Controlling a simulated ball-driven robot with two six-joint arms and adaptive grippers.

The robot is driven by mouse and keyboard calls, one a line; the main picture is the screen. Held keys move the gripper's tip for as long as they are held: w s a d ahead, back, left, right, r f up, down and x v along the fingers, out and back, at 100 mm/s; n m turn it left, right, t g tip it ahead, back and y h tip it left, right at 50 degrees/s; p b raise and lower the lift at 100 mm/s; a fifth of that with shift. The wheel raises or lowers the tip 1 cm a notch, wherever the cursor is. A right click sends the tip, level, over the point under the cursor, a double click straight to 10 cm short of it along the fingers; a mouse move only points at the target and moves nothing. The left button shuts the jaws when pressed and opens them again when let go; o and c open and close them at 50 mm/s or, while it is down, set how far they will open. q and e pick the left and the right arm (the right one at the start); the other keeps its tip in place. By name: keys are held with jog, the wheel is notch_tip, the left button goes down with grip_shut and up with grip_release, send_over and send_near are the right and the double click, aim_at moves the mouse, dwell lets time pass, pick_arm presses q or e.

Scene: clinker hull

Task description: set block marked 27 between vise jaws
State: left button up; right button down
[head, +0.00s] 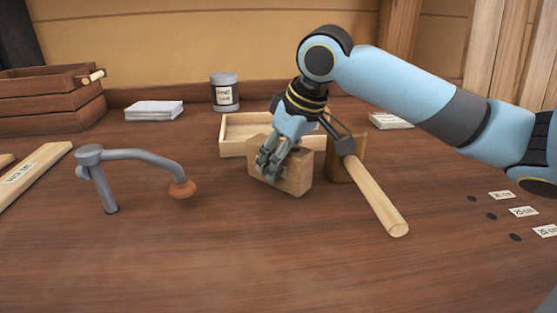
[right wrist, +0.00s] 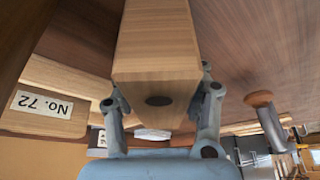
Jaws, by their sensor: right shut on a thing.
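A wooden block (head: 297,180) is held in my right gripper (head: 268,163), just above or on the bench; I cannot tell which. In the right wrist view the same block (right wrist: 155,45) is between the fingers (right wrist: 158,105), with a dark oval spot on its near face. No number shows on it. A second wooden block (head: 357,158) stands to the right, partly behind a mallet-like tool; in the right wrist view it seems to be the piece with a label (right wrist: 42,104) reading No. 72. No vise jaws can be made out. My left gripper is not in view.
The tool's wooden handle (head: 375,197) lies close to the held block. A shallow tray (head: 233,149) sits behind it. A grey holdfast (head: 130,154) stands left. A tin (head: 224,92), papers (head: 153,110) and a crate (head: 50,100) are at the back. The front bench is clear.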

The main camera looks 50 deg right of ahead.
jog(key=c, duration=0.7)
grip_release()
jog(key=shift+f, duration=0.1)
